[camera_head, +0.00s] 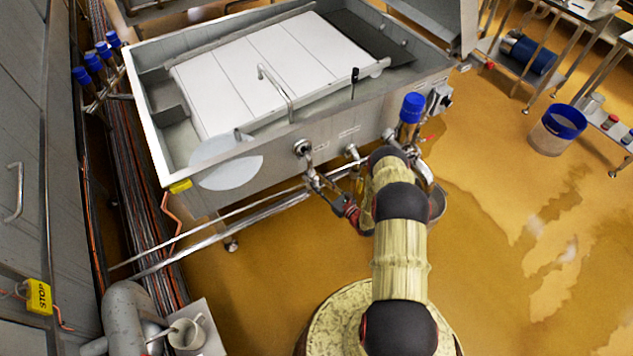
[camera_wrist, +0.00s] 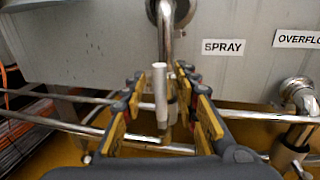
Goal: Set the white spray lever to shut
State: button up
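The white spray lever (camera_wrist: 159,88) stands upright in the wrist view, in front of a metal pipe that drops from the tank wall. The SPRAY label (camera_wrist: 223,47) is on the wall to its right. My gripper (camera_wrist: 162,80) is open, with one finger on each side of the lever and a visible gap on both sides. In the head view my gripper (camera_head: 326,189) is at the front of the tank, below the left wall fitting (camera_head: 302,148); the white lever cannot be made out there.
The OVERFLOW label (camera_wrist: 297,39) and a second pipe elbow (camera_wrist: 298,88) are to the right. Metal rails (camera_head: 215,233) run low in front of the tank (camera_head: 285,158). A blue-topped valve (camera_head: 411,108) stands near my arm. Open floor lies to the right.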

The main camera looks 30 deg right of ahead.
jog(key=shift+x, duration=1.15)
jog(key=shift+c, duration=1.1)
grip_shut()
